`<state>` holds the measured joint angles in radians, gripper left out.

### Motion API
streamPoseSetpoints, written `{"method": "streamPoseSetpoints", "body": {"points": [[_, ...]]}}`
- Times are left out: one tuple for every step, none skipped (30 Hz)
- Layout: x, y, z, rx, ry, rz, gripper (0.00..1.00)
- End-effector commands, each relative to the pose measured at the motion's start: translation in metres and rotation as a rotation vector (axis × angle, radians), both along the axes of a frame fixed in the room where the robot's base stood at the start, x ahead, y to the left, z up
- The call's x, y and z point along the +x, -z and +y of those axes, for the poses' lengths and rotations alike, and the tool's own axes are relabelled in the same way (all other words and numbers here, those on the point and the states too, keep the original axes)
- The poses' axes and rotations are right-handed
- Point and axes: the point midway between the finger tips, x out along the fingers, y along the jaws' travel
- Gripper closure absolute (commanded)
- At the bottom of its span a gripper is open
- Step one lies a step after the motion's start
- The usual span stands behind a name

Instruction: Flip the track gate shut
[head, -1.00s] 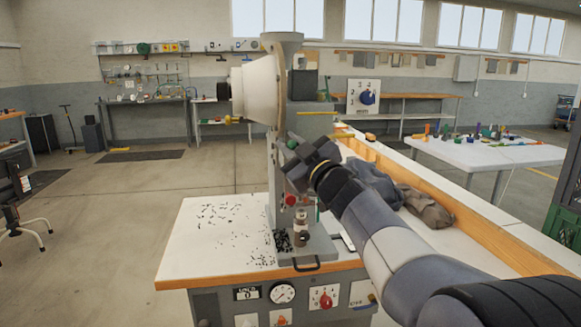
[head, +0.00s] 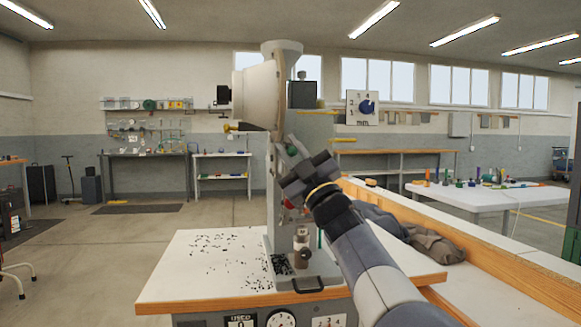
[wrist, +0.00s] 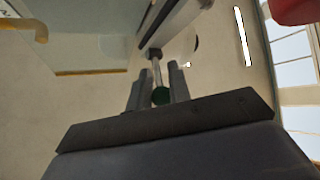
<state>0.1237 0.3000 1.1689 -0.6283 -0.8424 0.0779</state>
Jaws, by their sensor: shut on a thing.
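The eyelet press (head: 300,125) stands on a white-topped bench, with a pale round housing and a hopper on top. My gripper (head: 291,152) is at the right front of its column, angled up and left. The rod runs up to a dark joint by a grey bar. The green knob also shows in the head view (head: 291,149), partly behind the fingers. I cannot tell the track gate's position; my gripper covers much of that area.
The bench top (head: 190,265) is strewn with small dark eyelets. A brown-and-white bottle-like part (head: 301,246) stands at the press base. Dark cloth (head: 425,240) lies to the right behind my arm. A clear panel (wrist: 85,35) with a yellow edge is at upper left in the wrist view.

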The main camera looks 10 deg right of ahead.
Motion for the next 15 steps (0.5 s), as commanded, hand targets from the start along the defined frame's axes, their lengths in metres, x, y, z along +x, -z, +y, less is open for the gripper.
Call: {"method": "streamPoseSetpoints", "body": {"points": [[0.0005, 0.0054, -0.0005, 0.001, -0.001, -0.016, 1.0], [0.0007, 0.0056, -0.0005, 0.001, -0.001, -0.025, 1.0], [0.0008, 0.0054, -0.0006, 0.0, 0.0, -0.037, 1.0], [0.0009, 0.0052, -0.0005, 0.001, 0.001, -0.045, 1.0], [0.0008, 0.005, -0.0005, 0.0, 0.001, -0.051, 1.0], [0.0008, 0.005, -0.0005, 0.0, 0.001, -0.06, 1.0], [0.0008, 0.0049, -0.0005, 0.0, 0.001, -0.065, 1.0], [0.0008, 0.0046, -0.0005, 0.0, 0.0, -0.07, 1.0], [0.0007, 0.0042, -0.0004, 0.0, 0.0, -0.075, 1.0], [0.0007, 0.0039, -0.0004, 0.0, 0.0, -0.078, 1.0], [0.0007, 0.0038, -0.0004, 0.0, -0.001, -0.081, 1.0], [0.0008, 0.0036, -0.0004, 0.001, 0.0, -0.084, 1.0], [0.0007, 0.0035, -0.0005, 0.0, 0.0, -0.085, 1.0], [0.0008, 0.0034, -0.0004, 0.0, 0.0, -0.087, 1.0], [0.0008, 0.0032, -0.0004, 0.0, 0.0, -0.088, 1.0]]}}
